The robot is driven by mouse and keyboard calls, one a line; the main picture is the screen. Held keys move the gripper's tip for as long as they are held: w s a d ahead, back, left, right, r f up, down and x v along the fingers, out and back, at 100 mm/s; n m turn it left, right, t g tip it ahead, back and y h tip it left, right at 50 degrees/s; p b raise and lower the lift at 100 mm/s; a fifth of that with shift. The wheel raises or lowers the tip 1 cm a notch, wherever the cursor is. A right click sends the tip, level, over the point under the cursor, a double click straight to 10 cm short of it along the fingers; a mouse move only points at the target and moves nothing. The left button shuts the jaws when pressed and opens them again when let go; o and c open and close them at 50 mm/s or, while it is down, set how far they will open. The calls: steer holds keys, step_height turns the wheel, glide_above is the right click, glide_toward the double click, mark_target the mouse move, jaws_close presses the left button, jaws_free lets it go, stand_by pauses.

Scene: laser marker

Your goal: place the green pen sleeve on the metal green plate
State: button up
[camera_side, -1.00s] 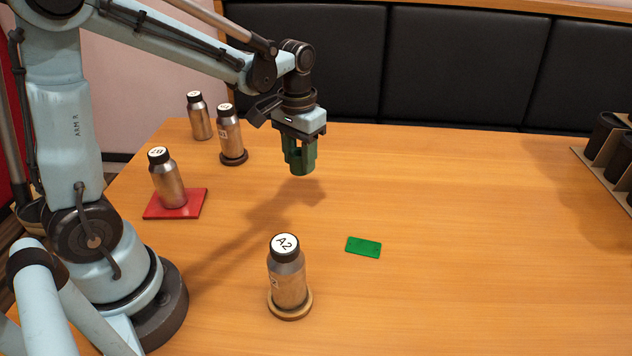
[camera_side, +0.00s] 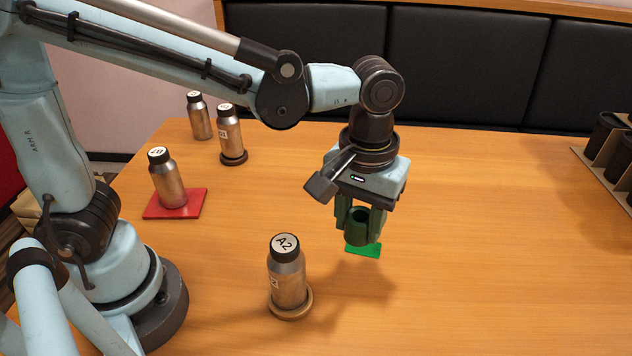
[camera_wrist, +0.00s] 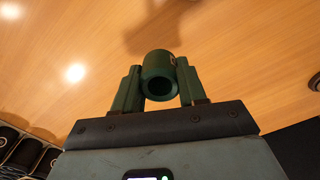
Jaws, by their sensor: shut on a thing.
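My gripper (camera_side: 360,222) is shut on the green pen sleeve (camera_side: 359,229), a dark green hollow cylinder between its two green fingers. The sleeve also shows in the wrist view (camera_wrist: 159,76), with its open end towards the camera. The metal green plate (camera_side: 366,251) lies flat on the table, a small bright green rectangle. In the side view the gripper and sleeve cover its upper left part. The sleeve appears above the table; its exact height over the plate is hard to tell. The plate is not visible in the wrist view.
A bottle marked A2 (camera_side: 288,277) stands on a round wooden base, left of and nearer than the plate. Another bottle (camera_side: 168,182) stands on a red plate (camera_side: 150,210). Two more bottles stand at the back left. A rack of dark cylinders (camera_side: 608,150) is at the right edge.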

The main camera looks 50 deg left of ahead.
steer(key=s+d, duration=0.2)
steer(key=d, duration=0.2)
glide_above(364, 247)
steer(key=shift+n, duration=0.3)
step_height(364, 247, down, 7)
steer(key=shift+r, duration=0.1)
steer(key=shift+f, duration=2.05)
steer(key=shift+f, duration=0.1)
steer(key=o, duration=1)
steer(key=shift+o, duration=0.2)
